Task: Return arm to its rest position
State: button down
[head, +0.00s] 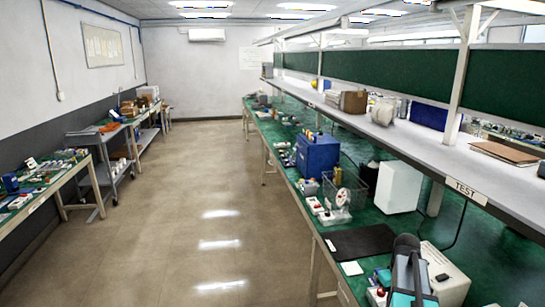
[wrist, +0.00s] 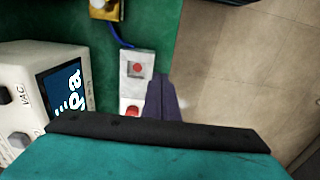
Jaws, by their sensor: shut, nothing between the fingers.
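My gripper (wrist: 167,97) shows in the wrist view with its dark fingers together and nothing between them. It is over the edge of the green bench, beside a white switch box with a red button (wrist: 137,67). A second red button box (wrist: 130,107) lies just left of the fingers. A dark and teal part of my arm shows at the bottom right of the head view, over the bench. The fingertips cannot be made out there.
A white instrument with a lit display (wrist: 62,88) stands left of my gripper; the head view shows a white box (head: 447,272) beside my arm. A black mat (head: 360,242) and a blue box (head: 317,154) lie farther along the bench. The floor aisle (head: 190,200) is clear.

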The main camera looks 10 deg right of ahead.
jog(key=s+a+f, duration=0.1)
jog(key=a+f, duration=0.4)
jog(key=a, duration=0.7)
jog(key=a+f, duration=0.5)
jog(key=a, duration=0.7)
jog(key=s+a+f, duration=0.1)
jog(key=a+f, duration=0.3)
jog(key=a, duration=0.7)
jog(key=s+f+g+b, duration=0.5)
jog(key=s+f+b, duration=0.4)
jog(key=s+f, duration=1.6)
jog(key=shift+s+a+f+g, duration=0.35)
jog(key=shift+s+f+g, duration=0.05)
jog(key=shift+f, duration=0.95)
